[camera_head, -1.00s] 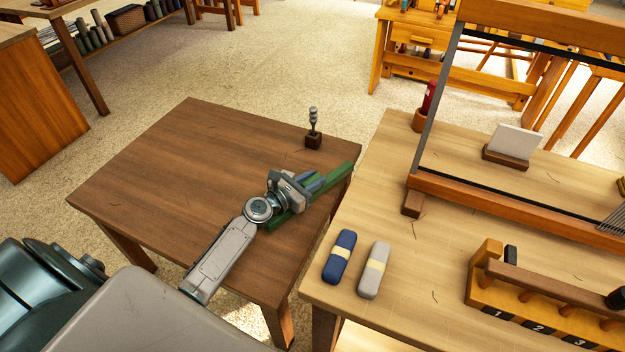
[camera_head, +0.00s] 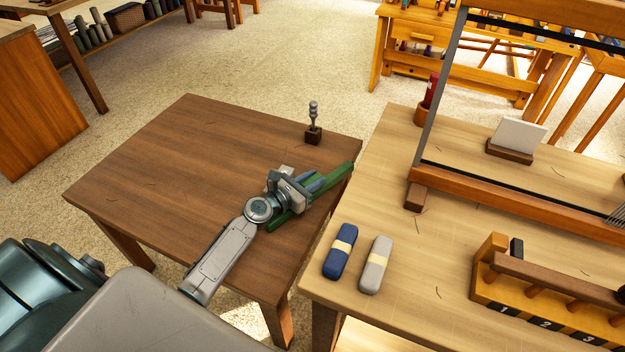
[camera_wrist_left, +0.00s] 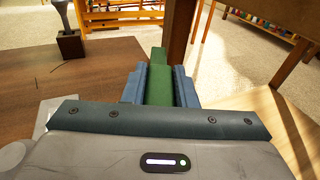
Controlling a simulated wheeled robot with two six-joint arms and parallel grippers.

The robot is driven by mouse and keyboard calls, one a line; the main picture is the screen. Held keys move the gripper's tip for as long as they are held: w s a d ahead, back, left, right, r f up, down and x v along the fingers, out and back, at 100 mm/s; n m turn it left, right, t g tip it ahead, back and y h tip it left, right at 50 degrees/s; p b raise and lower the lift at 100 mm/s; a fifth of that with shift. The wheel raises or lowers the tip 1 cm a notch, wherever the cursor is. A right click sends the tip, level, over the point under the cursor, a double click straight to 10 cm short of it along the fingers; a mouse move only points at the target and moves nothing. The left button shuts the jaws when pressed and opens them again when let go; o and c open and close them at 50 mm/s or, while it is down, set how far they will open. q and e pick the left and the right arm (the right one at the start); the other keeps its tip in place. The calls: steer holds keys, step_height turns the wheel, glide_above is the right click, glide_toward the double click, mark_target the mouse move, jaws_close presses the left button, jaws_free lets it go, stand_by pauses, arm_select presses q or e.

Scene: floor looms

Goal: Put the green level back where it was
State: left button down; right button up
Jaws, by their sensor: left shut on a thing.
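The green level (camera_head: 335,179) is a long green bar at the right side of the dark brown table (camera_head: 190,160), near its right corner. My left gripper (camera_head: 311,184) is shut on it, with the bar running out past both sides of the jaws. In the left wrist view the green level (camera_wrist_left: 158,84) lies between the two blue-grey fingers (camera_wrist_left: 159,88) and points away from the camera. The level is on or just above the tabletop; I cannot tell which. My right gripper is not in view.
A small tool in a dark block (camera_head: 313,133) stands at the table's back corner. The dark table's left part is clear.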

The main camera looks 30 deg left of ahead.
arm_select(q)
steer(key=shift+f+b, duration=0.55)
steer(key=shift+f, duration=0.05)
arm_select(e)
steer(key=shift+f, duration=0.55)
arm_select(q)
steer(key=c, duration=1.1)
jaws_free()
steer(key=v, duration=1)
steer(key=shift+f+b, duration=0.1)
steer(key=shift+b, duration=0.3)
steer(key=shift+s+a, duration=0.2)
steer(key=shift+s, duration=0.15)
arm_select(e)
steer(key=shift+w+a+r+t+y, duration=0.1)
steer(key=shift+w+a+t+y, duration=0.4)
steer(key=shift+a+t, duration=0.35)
